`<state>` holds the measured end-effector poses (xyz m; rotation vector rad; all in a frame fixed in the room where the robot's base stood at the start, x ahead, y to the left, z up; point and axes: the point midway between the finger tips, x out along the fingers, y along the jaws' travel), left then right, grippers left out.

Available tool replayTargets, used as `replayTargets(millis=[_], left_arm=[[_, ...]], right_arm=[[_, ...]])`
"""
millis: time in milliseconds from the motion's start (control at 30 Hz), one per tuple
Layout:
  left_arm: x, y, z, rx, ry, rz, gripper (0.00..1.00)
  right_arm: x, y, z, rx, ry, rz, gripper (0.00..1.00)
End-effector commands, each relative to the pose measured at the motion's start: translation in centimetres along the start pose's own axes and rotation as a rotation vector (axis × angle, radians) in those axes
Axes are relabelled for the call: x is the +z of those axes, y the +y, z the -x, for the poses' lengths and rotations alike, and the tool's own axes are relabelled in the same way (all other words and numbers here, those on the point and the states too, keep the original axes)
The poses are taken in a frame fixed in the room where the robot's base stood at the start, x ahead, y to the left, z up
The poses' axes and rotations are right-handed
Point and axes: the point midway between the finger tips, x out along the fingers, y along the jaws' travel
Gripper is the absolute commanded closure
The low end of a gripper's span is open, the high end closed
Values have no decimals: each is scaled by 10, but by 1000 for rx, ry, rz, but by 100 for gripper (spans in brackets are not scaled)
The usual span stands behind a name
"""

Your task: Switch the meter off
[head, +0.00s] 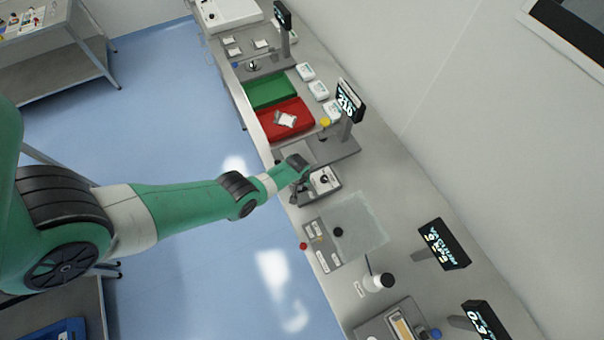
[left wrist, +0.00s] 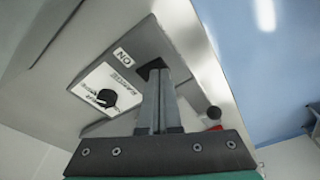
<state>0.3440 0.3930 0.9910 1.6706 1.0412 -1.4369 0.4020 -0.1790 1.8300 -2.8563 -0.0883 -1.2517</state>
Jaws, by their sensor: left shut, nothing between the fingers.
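The meter (head: 332,185) is a grey box at the near edge of the bench, with a white panel and a black round knob. In the left wrist view its panel shows a black knob (left wrist: 107,97), a RANGE label and an ON label (left wrist: 122,57). A black switch (left wrist: 152,66) sits beside the ON label. My left gripper (head: 300,188) is shut and empty at the meter; in the left wrist view its fingertips (left wrist: 157,72) are at the switch and partly hide it. I cannot tell whether they touch or which way the switch is set. My right gripper is not in view.
Behind the meter stand a red tray (head: 268,128), a green tray (head: 270,91) and a display on a post (head: 350,101). Toward the front are a translucent sheet (head: 365,222), a red button (head: 303,246), a white-capped jar (head: 380,281) and a VACUUM display (head: 444,244).

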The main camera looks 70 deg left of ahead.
Motion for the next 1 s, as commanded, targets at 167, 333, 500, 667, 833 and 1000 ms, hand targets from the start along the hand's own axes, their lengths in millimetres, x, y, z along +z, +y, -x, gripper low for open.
replayTargets(millis=[167,333,500,667,833,1000], left_arm=[[0,0,-4,0,0,0,100],[1,0,-6,0,0,0,100],[1,0,-8,0,0,0,100],[2,0,-11,0,0,0,100],[2,0,-11,0,0,0,100],[2,0,-11,0,0,0,100]], right_arm=[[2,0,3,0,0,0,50],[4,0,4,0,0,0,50],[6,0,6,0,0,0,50],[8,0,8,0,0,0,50],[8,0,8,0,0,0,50],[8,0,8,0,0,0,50]])
